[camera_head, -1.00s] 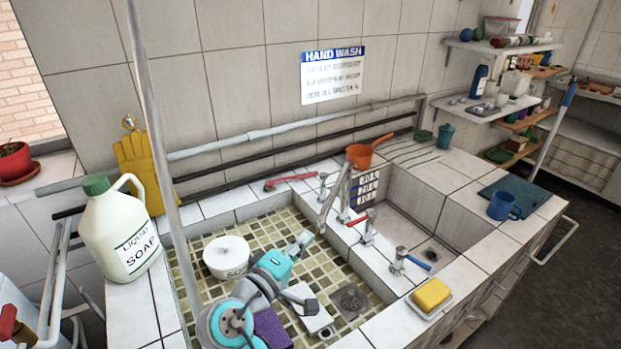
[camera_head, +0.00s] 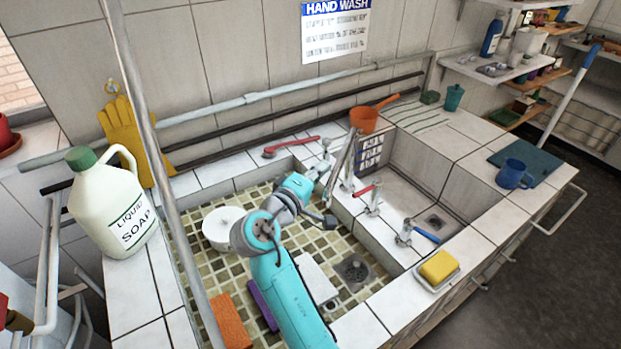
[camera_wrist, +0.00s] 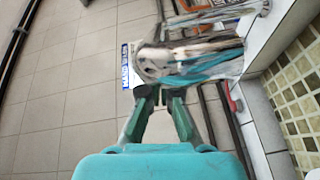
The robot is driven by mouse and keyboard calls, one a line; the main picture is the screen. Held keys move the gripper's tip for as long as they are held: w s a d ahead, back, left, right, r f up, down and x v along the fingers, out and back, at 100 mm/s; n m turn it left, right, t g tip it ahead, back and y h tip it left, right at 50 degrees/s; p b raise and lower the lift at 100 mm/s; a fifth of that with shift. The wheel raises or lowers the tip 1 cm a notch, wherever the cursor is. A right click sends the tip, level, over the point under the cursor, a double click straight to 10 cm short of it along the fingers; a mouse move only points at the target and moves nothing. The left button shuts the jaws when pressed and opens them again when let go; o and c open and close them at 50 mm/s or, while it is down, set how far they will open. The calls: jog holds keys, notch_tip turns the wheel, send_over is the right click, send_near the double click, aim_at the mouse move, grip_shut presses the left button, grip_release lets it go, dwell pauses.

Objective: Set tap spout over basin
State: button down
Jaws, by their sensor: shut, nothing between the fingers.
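The grey metal tap spout (camera_head: 341,168) slants along the divider between the tiled left basin (camera_head: 235,262) and the deeper right basin (camera_head: 408,180). Its lower end is by the left basin's edge. My gripper (camera_head: 320,171) is shut and empty, just left of the spout, reaching over the left basin. In the wrist view, the shut fingers (camera_wrist: 160,93) point at a blurred metal tap part (camera_wrist: 165,62). I cannot tell whether they touch it. A red-handled tap (camera_head: 372,198) and a blue-handled tap (camera_head: 410,234) stand on the divider to the right.
A white pot (camera_head: 222,228) and an orange block (camera_head: 231,322) are in the left basin. An orange dipper (camera_head: 364,119) and a red brush (camera_head: 288,147) lie on the back ledge. A soap jug (camera_head: 108,205) stands left; a yellow sponge (camera_head: 438,266) is at the front.

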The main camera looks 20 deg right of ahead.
jog(key=shift+w+d, duration=0.5)
jog(key=shift+d, duration=0.05)
